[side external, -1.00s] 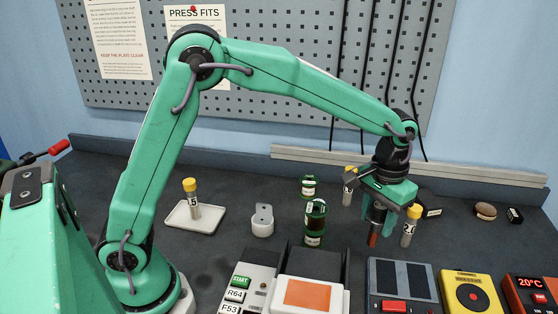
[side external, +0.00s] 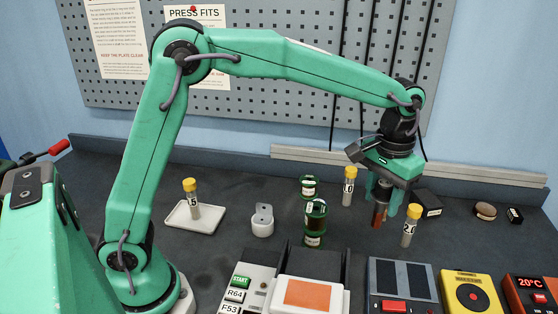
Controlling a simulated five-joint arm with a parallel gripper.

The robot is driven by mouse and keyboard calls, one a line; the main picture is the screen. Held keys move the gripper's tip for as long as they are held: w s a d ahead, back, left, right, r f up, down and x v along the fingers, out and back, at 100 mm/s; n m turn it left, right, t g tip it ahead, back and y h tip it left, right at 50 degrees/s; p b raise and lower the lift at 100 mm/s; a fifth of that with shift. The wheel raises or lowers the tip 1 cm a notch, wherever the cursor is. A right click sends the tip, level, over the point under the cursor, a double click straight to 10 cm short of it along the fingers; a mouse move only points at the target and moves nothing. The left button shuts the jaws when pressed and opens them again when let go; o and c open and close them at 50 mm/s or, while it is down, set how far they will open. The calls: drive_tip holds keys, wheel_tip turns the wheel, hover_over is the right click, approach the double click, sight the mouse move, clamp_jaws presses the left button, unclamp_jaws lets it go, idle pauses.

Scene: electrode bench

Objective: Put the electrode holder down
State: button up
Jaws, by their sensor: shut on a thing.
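My gripper (side external: 383,194) is at the right of the side external view, pointing down above the bench. It is shut on the electrode holder (side external: 380,212), a slim upright piece with a grey upper part and a reddish-brown lower end. The lower end hangs below the fingers and appears clear of the bench top. The fingers hide part of its upper body.
Yellow-capped vials marked 1.0 (side external: 347,188) and 2.0 (side external: 410,228) stand close on either side of the gripper. A white tray (side external: 180,222) holds another vial. Instruments (side external: 402,285) line the front.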

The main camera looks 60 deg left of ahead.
drive_tip(key=s+a+n, duration=0.3)
drive_tip(key=a+n, duration=0.3)
drive_tip(key=a, duration=0.4)
drive_tip(key=s+a+n, duration=0.3)
drive_tip(key=a+n, duration=0.3)
drive_tip(key=a, duration=0.4)
drive_tip(key=s+a+n, duration=0.3)
drive_tip(key=a+n, duration=0.3)
drive_tip(key=a, duration=0.5)
drive_tip(key=s+a+f, duration=0.1)
drive_tip(key=a+f, duration=1)
drive_tip(key=f, duration=0.1)
drive_tip(key=shift+s, duration=0.2)
drive_tip(key=shift+a+f, duration=0.1)
drive_tip(key=shift+f, duration=0.1)
drive_tip(key=shift+f, duration=1.9)
drive_tip(key=shift+f, duration=0.1)
